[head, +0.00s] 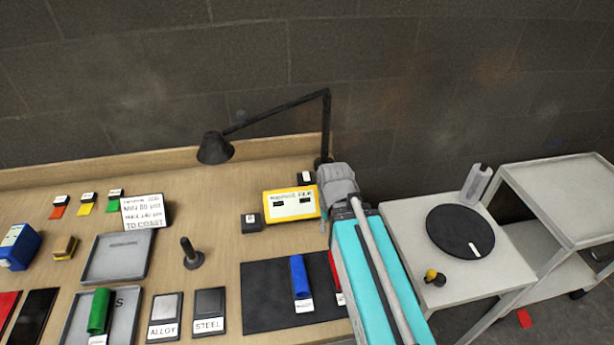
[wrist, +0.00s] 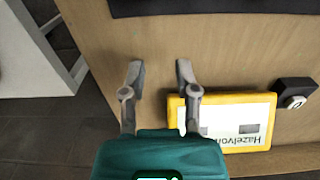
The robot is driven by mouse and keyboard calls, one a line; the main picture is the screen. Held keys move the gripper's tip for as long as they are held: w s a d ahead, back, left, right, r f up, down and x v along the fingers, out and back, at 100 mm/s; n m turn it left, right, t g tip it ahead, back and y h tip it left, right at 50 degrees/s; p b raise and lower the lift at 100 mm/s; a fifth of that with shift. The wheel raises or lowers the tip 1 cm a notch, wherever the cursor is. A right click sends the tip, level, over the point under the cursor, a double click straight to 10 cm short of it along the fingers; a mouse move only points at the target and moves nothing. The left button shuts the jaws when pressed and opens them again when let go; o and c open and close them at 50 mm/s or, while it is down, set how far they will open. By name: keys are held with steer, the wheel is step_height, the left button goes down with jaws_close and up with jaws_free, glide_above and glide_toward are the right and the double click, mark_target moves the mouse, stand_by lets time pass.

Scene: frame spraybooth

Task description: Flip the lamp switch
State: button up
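A black desk lamp (head: 214,148) stands at the back of the wooden bench, its arm reaching left from a base near the bench's right end. A small black box with a white mark (head: 305,178) sits beside the lamp base. Another small black box (head: 251,222) sits left of the yellow-framed panel; it also shows in the wrist view (wrist: 296,93) with a round white part on it. I cannot tell which is the lamp switch. My gripper (wrist: 159,67) is open and empty over the bench's right end, beside the yellow panel. Its fingertips are hidden in the head view.
The yellow-framed panel (head: 291,204) lies close to my gripper. A black mat (head: 262,305) holds a blue cylinder (head: 299,276) and a red one. A side table (head: 393,222) with a black disc (head: 460,231) stands right. Trays and blocks fill the bench's left.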

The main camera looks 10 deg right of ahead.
steer(key=shift+r, duration=0.15)
steer(key=c, duration=0.5)
steer(key=shift+r+p, duration=0.3)
steer(key=shift+p, duration=0.2)
jaws_close()
step_height(320, 180, up, 14)
steer(key=p, duration=1.4)
steer(key=shift+d, duration=0.1)
